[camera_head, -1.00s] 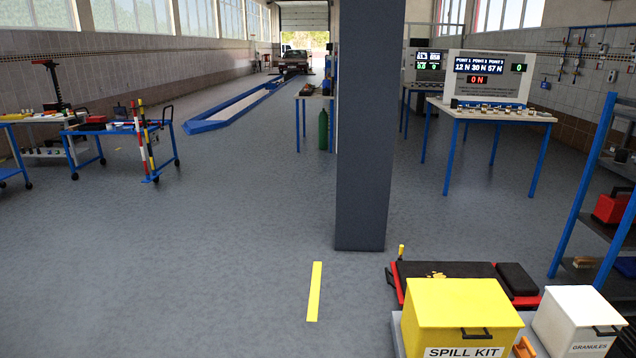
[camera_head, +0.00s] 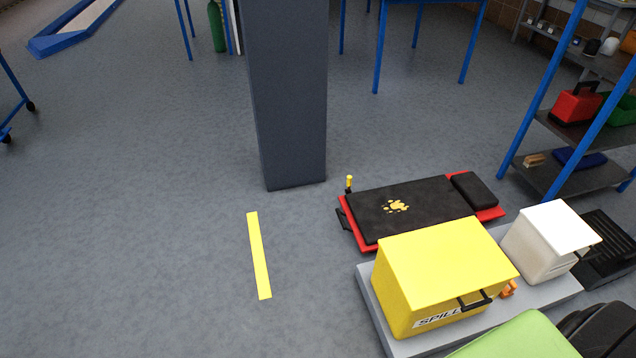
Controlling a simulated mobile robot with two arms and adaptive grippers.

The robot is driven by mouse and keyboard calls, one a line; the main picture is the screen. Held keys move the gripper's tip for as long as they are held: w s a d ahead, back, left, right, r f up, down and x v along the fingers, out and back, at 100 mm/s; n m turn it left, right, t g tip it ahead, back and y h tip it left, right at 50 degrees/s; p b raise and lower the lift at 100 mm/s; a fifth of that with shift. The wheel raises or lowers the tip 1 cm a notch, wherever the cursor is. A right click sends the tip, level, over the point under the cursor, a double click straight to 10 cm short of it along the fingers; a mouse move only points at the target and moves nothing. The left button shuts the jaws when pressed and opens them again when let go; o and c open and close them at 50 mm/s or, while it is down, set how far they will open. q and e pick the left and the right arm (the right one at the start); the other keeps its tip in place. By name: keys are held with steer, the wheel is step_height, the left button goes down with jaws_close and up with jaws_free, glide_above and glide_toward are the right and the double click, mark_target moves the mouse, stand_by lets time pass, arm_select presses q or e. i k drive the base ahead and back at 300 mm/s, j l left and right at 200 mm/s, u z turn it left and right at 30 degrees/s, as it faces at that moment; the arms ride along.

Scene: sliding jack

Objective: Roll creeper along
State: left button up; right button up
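The creeper (camera_head: 362,215) is a low black padded board with a red frame and a black headrest (camera_head: 474,189) at its right end. It lies on the floor at centre right, behind the yellow spill kit box. A yellow-brown patch (camera_head: 396,207) shows on its pad. A short yellow-topped post (camera_head: 349,184) stands at its far left corner, and a black handle shows on its left end. The box hides part of its near side. Neither of my grippers is in view.
The yellow spill kit box (camera_head: 445,265) and white granules box (camera_head: 548,240) stand on a grey platform (camera_head: 375,318). A dark pillar (camera_head: 288,100) rises beyond the creeper. A yellow floor strip (camera_head: 259,255) lies left of it. Blue shelving (camera_head: 545,85) stands right. The left floor is clear.

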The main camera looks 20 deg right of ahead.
mark_target(375, 213)
steer(key=i, duration=2)
steer(key=i+z, duration=0.15)
steer(key=i, duration=0.4)
steer(key=i+j+z, duration=0.2)
steer(key=i, duration=0.35)
steer(key=i+j+z, duration=0.15)
steer(key=i, duration=0.35)
